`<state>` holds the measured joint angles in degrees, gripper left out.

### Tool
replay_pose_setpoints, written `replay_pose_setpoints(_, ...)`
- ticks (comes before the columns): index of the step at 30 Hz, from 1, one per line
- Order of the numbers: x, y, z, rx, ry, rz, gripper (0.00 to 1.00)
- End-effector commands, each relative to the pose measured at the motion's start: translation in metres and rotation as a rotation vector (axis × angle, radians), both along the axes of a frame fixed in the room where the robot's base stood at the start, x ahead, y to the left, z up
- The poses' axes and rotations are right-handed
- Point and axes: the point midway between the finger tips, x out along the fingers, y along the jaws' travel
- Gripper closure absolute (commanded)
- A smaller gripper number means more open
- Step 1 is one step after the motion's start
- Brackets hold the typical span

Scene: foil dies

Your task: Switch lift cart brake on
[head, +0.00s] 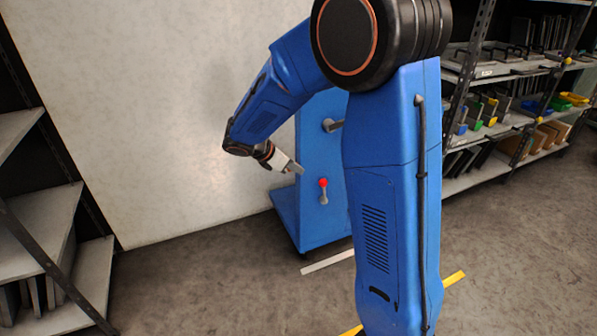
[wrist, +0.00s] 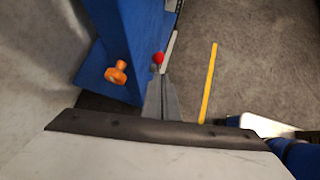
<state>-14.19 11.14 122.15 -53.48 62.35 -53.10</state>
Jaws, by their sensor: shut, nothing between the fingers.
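The blue lift cart (head: 312,225) stands against the pale wall. On its face is a short grey lever with a red knob (head: 323,183) at its upper end. In the wrist view the red knob (wrist: 158,58) shows just past my fingertips, and most of the lever is hidden. My gripper (head: 298,169) is shut and empty, a little left of and above the red knob. It also shows in the wrist view (wrist: 162,80). I cannot tell whether the fingertips touch the knob.
An orange handle (wrist: 116,73) is on the cart in the wrist view. Shelves stand at left (head: 40,255) and right (head: 520,110). White (head: 328,261) and yellow (head: 454,278) strips mark the floor, which is clear at front left.

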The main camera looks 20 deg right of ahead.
Motion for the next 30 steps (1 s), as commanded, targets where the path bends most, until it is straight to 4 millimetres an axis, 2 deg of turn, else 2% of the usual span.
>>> replay_pose_setpoints(9,0.000,0.002,-0.002,-0.004,0.001,0.001,1.00)
replay_pose_setpoints(21,0.002,0.037,-0.035,-0.125,0.004,0.000,1.00)
replay_pose_setpoints(30,0.002,0.040,-0.038,-0.139,0.000,-0.002,1.00)
